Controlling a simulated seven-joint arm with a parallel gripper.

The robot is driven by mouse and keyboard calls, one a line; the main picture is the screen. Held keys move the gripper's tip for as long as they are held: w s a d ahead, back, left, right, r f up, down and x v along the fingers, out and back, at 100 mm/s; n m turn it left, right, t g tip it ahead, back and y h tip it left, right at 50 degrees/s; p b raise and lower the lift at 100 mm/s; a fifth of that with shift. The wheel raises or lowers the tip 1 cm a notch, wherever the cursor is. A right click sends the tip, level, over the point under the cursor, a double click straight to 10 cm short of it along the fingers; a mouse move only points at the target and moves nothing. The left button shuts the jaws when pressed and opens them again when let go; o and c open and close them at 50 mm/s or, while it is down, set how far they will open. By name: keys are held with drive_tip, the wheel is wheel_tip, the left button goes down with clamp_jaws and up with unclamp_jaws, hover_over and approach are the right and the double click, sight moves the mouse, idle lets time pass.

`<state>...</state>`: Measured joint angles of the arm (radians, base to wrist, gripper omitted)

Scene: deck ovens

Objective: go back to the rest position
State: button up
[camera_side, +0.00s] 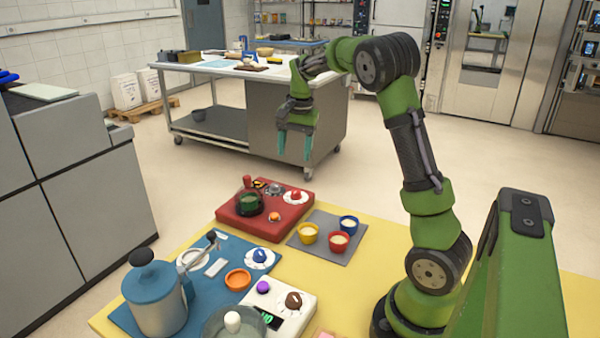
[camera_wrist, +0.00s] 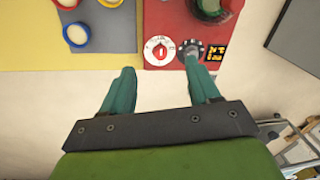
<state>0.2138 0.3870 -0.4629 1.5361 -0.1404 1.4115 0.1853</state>
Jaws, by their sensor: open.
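My gripper (camera_side: 295,146) is open and empty. In the side view it hangs from my green arm, pointing down, well above the far edge of the yellow work surface (camera_side: 390,240). In the wrist view my gripper (camera_wrist: 160,90) shows its two teal fingers spread apart, with nothing between them. The right fingertip overlaps the edge of the red panel in that picture, but it looks well above it.
The red panel (camera_side: 240,226) has dials and a dark green pot. Beside it a grey mat (camera_side: 322,252) bears yellow and blue cups. A steel-sided table (camera_side: 285,117) stands behind.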

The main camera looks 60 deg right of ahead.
drive_tip(key=s+a+r+n+t, duration=0.1)
drive_tip(key=s+a+n+t, duration=0.1)
drive_tip(key=s+a, duration=0.3)
drive_tip(key=s+a+r+n+t+y, duration=0.1)
drive_tip(key=s+a+n, duration=0.4)
drive_tip(key=a, duration=0.7)
drive_tip(key=s+a+r+n+t, duration=0.3)
drive_tip(key=s+a+n, duration=0.1)
drive_tip(key=a, duration=0.5)
drive_tip(key=shift+s+a+y, duration=0.2)
drive_tip(key=shift+s+y, duration=0.2)
drive_tip(key=shift+s, duration=0.3)
